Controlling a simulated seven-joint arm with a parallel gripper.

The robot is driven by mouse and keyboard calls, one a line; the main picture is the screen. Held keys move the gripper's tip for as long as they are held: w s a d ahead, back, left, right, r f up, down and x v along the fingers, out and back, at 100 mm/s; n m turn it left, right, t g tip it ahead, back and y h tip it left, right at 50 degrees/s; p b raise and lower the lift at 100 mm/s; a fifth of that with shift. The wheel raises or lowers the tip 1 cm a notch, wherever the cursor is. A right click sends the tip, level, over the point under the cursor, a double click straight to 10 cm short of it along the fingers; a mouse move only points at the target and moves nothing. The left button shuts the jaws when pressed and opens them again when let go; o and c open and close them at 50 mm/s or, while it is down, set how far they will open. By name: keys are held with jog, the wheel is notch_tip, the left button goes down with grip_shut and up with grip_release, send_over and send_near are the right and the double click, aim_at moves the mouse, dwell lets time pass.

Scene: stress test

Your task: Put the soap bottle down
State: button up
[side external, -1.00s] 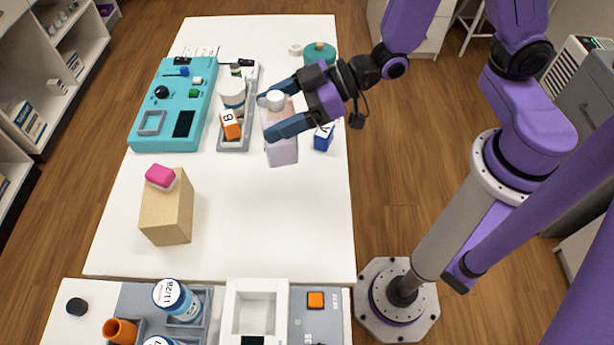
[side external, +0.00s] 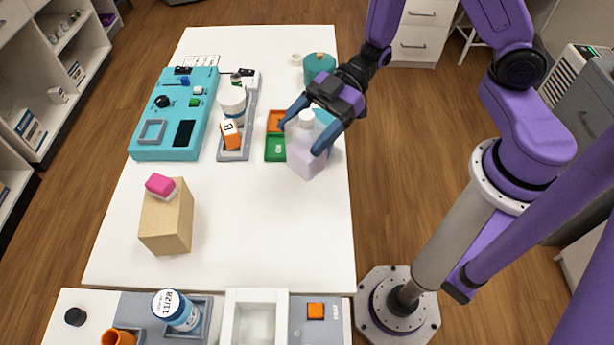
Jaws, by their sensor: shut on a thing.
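The soap bottle (side external: 307,160) is pale lilac with a white cap (side external: 306,117) and stands roughly upright on the right side of the white table. My gripper (side external: 309,124) is shut on its upper part, with one blue finger on each side near the cap. I cannot tell whether the bottle's base touches the table or hangs just above it.
An orange and green tray (side external: 275,147) lies close to the bottle's left. A grey rack (side external: 233,155) with a white jar (side external: 232,98) and orange block (side external: 230,134) stands further left, beside a teal panel (side external: 146,150). A teal container (side external: 318,66) stands behind. The table's front middle is clear.

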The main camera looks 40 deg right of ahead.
aim_at(296, 168)
jog(key=shift+f, duration=3.7)
jog(key=shift+f, duration=0.15)
jog(key=o, duration=1.2)
jog(key=shift+o, duration=0.2)
